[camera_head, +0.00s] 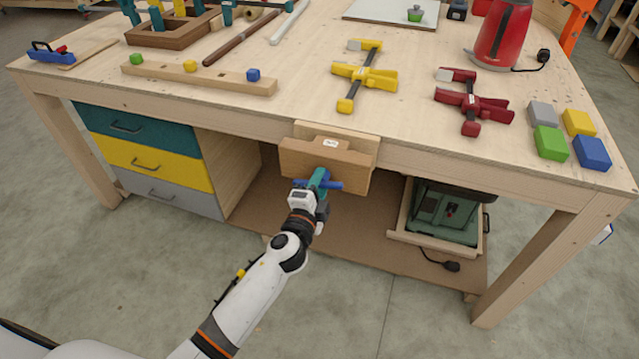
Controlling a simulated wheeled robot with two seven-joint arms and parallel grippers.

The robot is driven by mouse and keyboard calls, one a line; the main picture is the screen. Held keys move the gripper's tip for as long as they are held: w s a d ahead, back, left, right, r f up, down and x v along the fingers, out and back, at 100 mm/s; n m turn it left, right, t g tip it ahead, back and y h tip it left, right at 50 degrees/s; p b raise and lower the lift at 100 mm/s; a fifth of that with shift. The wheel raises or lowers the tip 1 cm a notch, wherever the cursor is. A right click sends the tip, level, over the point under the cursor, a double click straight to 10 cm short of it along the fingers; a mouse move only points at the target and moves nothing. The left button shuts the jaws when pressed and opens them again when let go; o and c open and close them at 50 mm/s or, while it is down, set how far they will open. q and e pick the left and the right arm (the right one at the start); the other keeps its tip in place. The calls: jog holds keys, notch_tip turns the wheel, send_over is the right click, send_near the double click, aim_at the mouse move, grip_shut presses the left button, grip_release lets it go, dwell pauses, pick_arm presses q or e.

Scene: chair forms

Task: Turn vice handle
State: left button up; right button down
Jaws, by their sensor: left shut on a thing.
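The wooden vice (345,168) is fixed to the front edge of the workbench. Its front jaw stands a little out from the bench. The vice handle is a blue bar (331,185) on a teal screw head in front of the jaw, lying about level. My left gripper (312,188) is at the handle, its arm reaching up from the lower left. It is shut on the handle, and its fingers partly hide the screw head and the handle's left part. My right gripper is not in view.
The wooden workbench (305,100) carries a yellow clamp (364,78), a dark red clamp (472,103), a red kettle (503,35) and coloured blocks (550,143). Drawers (155,165) are below left, and a green machine (443,217) sits on the lower shelf. The floor in front is clear.

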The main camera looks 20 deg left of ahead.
pick_arm(q)
jog(key=shift+m, duration=0.4)
jog(key=shift+f, duration=0.1)
jog(key=o, duration=1)
jog(key=shift+s, duration=0.15)
jog(key=s, duration=0.6)
jog(key=s+b, duration=0.1)
jog(key=s, duration=0.5)
jog(key=shift+a, duration=0.2)
jog(key=shift+w, duration=0.1)
jog(key=shift+c, duration=0.5)
